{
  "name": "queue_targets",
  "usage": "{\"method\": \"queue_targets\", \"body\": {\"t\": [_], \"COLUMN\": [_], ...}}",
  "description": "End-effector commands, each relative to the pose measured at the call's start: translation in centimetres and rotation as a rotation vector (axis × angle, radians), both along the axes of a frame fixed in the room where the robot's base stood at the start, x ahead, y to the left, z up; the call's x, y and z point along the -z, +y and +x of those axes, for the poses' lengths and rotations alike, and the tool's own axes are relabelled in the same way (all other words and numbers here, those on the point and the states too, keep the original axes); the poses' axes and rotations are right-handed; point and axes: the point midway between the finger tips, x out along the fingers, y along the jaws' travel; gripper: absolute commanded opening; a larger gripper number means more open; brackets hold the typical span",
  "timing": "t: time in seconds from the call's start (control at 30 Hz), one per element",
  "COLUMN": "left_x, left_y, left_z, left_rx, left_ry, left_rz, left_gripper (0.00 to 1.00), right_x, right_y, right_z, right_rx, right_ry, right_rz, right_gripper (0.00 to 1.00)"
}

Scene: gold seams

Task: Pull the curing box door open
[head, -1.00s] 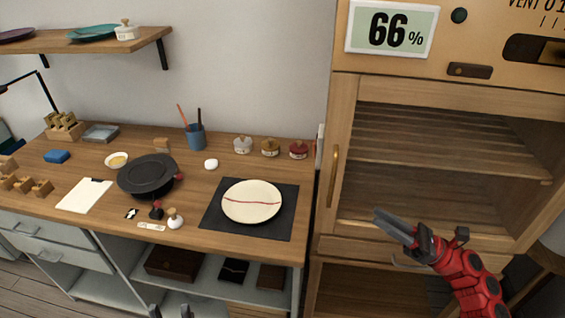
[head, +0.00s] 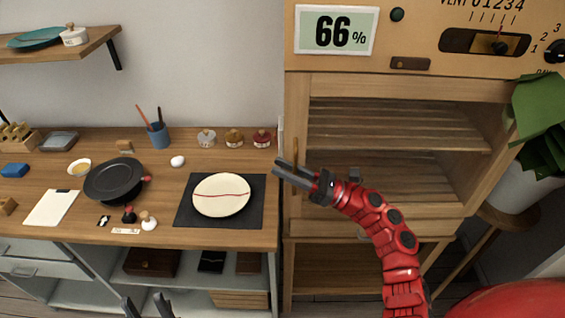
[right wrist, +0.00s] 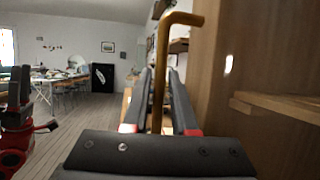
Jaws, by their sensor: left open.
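The curing box (head: 300,225) is a tall wooden cabinet at the right of the head view. Its door with a see-through panel (head: 385,165) looks shut, with slatted shelves behind it. The brass bar handle (right wrist: 161,60) stands upright between the fingers of my right gripper (head: 278,167) in the right wrist view. Those fingers look apart around the bar, with a small gap at each side. In the head view this gripper hides much of the handle at the door's left edge. My left gripper (head: 145,303) is open and empty at the bottom edge, before the workbench.
The workbench (head: 160,232) stands left of the box, with a cream plate (head: 221,194) on a dark mat, a black pan (head: 114,180) and small jars. A potted plant (head: 540,110) stands close to the box's right side. A humidity display (head: 336,31) reads 66%.

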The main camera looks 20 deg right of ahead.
Motion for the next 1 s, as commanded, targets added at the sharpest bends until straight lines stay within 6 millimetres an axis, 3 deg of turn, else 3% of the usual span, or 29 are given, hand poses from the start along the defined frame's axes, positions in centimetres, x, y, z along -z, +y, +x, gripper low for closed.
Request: {"method": "queue_targets", "body": {"t": [0.37,0.5,1.0], "left_x": [-0.19,-0.19,-0.19], "left_y": [0.0,0.0,0.0], "left_z": [0.0,0.0,0.0], "left_rx": [0.0,0.0,0.0], "left_ry": [0.0,0.0,0.0], "left_rz": [0.0,0.0,0.0], "left_gripper": [0.5,0.5,0.5], "right_x": [-0.21,-0.2,-0.21], "right_y": [0.58,0.57,0.54], "right_z": [0.25,0.25,0.25], "right_rx": [-0.001,-0.001,-0.001], "right_ry": [0.0,0.0,0.0], "right_rz": [0.001,0.001,0.001], "right_gripper": [0.26,0.01,0.0]}}
